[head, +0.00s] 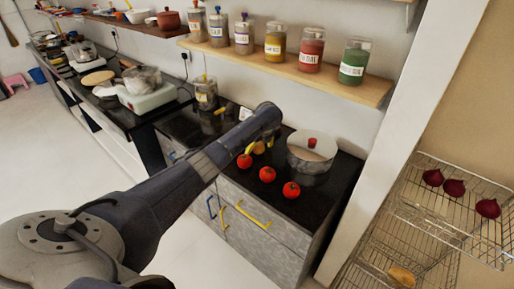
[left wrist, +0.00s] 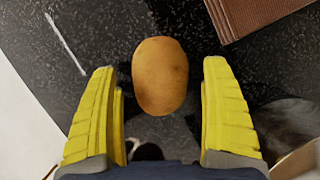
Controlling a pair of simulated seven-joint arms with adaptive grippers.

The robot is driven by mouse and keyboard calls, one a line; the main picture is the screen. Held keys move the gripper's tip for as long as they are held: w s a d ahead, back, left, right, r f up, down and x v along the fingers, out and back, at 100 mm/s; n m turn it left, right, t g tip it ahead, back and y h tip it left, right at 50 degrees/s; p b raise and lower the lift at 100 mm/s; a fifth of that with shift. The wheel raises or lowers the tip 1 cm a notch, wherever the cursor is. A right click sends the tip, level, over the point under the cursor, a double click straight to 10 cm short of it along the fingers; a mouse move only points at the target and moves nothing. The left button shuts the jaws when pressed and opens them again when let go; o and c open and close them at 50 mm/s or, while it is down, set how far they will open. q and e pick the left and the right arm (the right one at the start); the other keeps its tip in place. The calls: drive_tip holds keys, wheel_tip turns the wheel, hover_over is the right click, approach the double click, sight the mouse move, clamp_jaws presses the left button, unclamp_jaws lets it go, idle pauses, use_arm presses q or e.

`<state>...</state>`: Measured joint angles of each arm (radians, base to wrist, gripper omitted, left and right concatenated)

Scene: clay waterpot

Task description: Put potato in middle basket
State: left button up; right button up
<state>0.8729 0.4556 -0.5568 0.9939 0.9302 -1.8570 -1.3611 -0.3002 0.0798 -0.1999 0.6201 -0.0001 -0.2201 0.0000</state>
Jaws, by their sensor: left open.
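A brown potato (head: 259,147) lies on the black countertop (head: 318,194), partly hidden by my left arm in the head view. In the left wrist view the potato (left wrist: 160,76) sits between the yellow fingers of my left gripper (left wrist: 160,68). The fingers are spread, with a visible gap on both sides of the potato. In the head view my left gripper (head: 252,146) is mostly hidden behind its arm. A wire basket rack stands at the right. Its upper visible basket (head: 430,206) holds several beets, and a basket below (head: 378,264) holds a brown potato-like item (head: 402,277).
Red tomatoes (head: 267,174) lie on the counter's front side, close to my left gripper. A lidded pot (head: 311,158) stands to their right. A shelf (head: 290,72) with several labelled jars hangs above. A white wall edge (head: 376,150) separates counter and rack.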

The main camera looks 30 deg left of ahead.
use_arm(q)
drive_tip(key=shift+w+a+f, duration=0.15)
drive_tip(key=shift+a+f, duration=0.1)
drive_tip(key=shift+f, duration=0.35)
drive_tip(key=shift+c, duration=0.4)
drive_tip(key=c, duration=1.4)
drive_tip(key=shift+r, duration=0.15)
